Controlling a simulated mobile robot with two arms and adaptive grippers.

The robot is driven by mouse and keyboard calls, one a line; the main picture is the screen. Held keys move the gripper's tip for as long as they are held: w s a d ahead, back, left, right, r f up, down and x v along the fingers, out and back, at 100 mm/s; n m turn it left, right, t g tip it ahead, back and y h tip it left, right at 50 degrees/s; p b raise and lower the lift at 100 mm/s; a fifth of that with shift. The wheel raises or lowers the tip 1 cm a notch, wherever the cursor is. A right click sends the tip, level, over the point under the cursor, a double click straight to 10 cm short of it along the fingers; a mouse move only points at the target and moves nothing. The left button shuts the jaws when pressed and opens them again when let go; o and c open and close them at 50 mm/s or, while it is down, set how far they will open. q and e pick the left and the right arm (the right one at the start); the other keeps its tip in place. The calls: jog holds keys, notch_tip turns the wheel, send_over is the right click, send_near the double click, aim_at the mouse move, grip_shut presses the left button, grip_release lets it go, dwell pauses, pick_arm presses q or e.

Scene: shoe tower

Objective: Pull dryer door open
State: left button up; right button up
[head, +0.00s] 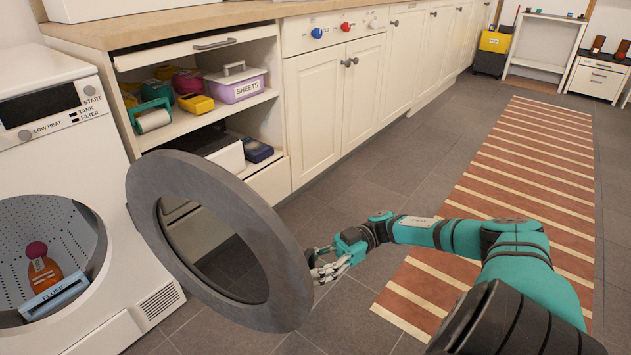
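The white dryer (105,175) stands at the left edge of the head view, with a control panel marked LOW HEAT. Its round grey door (280,238) is swung wide open to the right, away from the drum (40,235). My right gripper (318,266) is at the door's right outer rim, its fingers close to or touching the edge. Whether the fingers are closed on the rim cannot be told. Inside the drum are an orange bottle (43,272) with a dark pink cap and a blue-white box (55,296). My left gripper is out of view.
White cabinets (320,105) under a wooden counter (165,22) run behind the door. An open shelf holds a purple SHEETS box (236,88) and other items. A striped rug (525,165) lies on the grey tiled floor (370,180) to the right.

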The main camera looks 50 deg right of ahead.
jog(key=s+d, duration=0.2)
jog(key=d, duration=1)
jog(key=shift+s, duration=0.15)
